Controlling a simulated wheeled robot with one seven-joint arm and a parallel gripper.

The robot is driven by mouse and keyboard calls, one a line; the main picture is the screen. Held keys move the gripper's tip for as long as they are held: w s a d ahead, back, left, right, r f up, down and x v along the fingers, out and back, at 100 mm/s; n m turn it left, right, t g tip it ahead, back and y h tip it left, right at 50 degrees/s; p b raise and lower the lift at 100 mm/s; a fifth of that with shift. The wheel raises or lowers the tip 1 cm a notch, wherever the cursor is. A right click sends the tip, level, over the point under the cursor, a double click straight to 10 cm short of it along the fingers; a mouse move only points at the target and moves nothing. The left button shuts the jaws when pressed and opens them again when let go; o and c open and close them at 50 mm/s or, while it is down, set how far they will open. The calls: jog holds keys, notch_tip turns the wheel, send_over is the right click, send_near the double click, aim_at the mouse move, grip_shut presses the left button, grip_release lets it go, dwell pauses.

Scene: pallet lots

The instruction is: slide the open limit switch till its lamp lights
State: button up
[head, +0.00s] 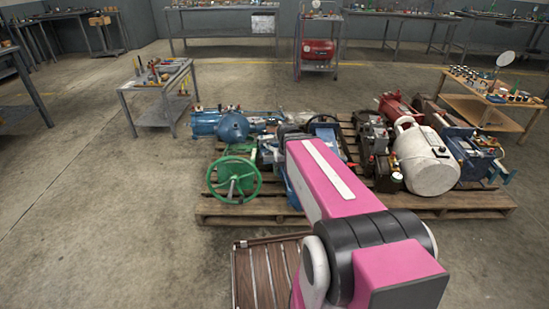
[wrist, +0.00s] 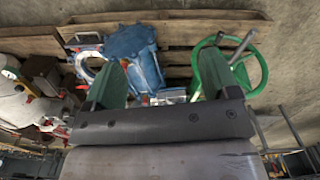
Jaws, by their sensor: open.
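In the wrist view my gripper (wrist: 161,62) is open, its two green-padded fingers wide apart with no object clearly held. A blue machine (wrist: 135,50) lies beyond the left finger. A green handwheel (wrist: 258,68) is beyond the right finger; it also shows in the head view (head: 234,197). Small metal and red parts (wrist: 172,95) show low between the fingers, too small to name. I cannot pick out the limit switch or its lamp in either view. In the head view my pink arm covers the middle of the pallet load and hides my gripper.
A wooden pallet (head: 290,210) carries machines close together, including a white tank (head: 424,158) and a blue motor (head: 232,126). A grey table (head: 159,85) stands behind left, a wooden table (head: 490,100) behind right. The floor at left is clear.

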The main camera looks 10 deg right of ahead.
jog(key=shift+r, duration=2.1)
jog(key=shift+s+f, duration=0.1)
jog(key=s+f, duration=0.4)
jog(key=f, duration=0.3)
jog(key=shift+s+f, duration=0.2)
jog(key=shift+s, duration=0.1)
jog(key=shift+o, duration=0.2)
jog(key=shift+w, duration=0.1)
